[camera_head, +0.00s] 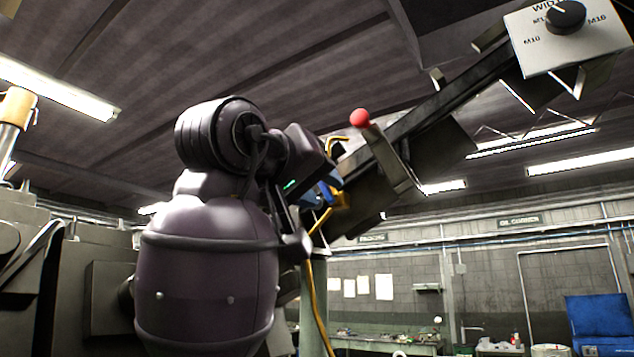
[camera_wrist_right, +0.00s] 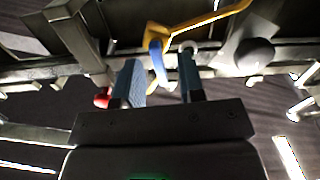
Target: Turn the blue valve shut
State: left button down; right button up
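The blue valve (camera_wrist_right: 158,62) is a small blue lever on a yellow pipe fitting. In the right wrist view it lies between my right gripper's fingertips (camera_wrist_right: 161,62), with a gap visible on each side. The fingers are apart. In the head view the valve (camera_head: 323,190) is small, beside the yellow fitting and partly hidden by my right gripper (camera_head: 312,192). The yellow pipe (camera_wrist_right: 210,20) runs up and right from the valve in the wrist view. My left gripper is not in view.
A lever with a red ball (camera_head: 360,118) stands close to the right gripper. A sloping dark metal rail (camera_head: 430,100) runs to a white panel with a black dial (camera_head: 566,17). A yellow hose (camera_head: 316,300) hangs below. A blue box (camera_head: 600,320) stands far right.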

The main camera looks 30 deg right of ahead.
jog(key=shift+c, duration=0.4)
grip_shut()
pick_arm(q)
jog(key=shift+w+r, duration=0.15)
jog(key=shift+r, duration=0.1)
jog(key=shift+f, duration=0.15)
pick_arm(e)
jog(key=shift+f+n, duration=0.1)
jog(key=shift+n, duration=0.2)
pick_arm(q)
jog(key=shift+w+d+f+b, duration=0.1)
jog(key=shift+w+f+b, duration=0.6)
jog(key=shift+b, duration=1)
pick_arm(e)
jog(key=shift+w+a+f+n, duration=0.1)
jog(key=shift+f+n, duration=0.1)
jog(key=shift+n, duration=1.75)
jog(key=shift+w+f+n, duration=0.15)
jog(key=shift+n, duration=1.75)
jog(key=shift+w+a+f+n, duration=0.1)
jog(key=shift+f+n, duration=0.1)
jog(key=shift+n, duration=1.75)
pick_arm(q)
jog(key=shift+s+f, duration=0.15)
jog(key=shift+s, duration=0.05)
